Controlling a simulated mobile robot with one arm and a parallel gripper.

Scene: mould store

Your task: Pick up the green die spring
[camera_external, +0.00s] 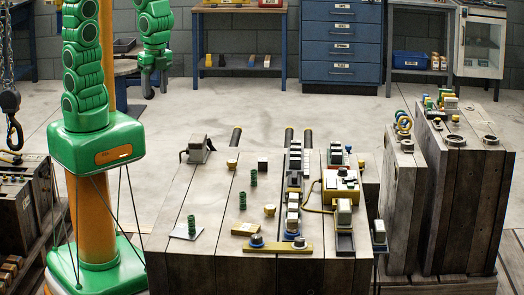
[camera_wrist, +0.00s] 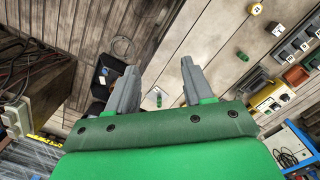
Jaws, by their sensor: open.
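Three small green die springs stand on the plank-topped bench in the external view. One spring (camera_external: 191,225) is on a pale sheet (camera_external: 181,233) at the left, one (camera_external: 242,201) is near the middle, and one (camera_external: 254,178) is farther back. In the wrist view, one green spring (camera_wrist: 158,98) shows between the fingers, well below them, and another green piece (camera_wrist: 242,56) lies to the right. My gripper (camera_external: 155,88) hangs high at the upper left in the external view, away from the bench. In the wrist view my gripper (camera_wrist: 160,66) is open and empty.
Tall wooden blocks (camera_external: 403,200) stand at the right. A chain hook (camera_external: 10,105) hangs at the far left.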

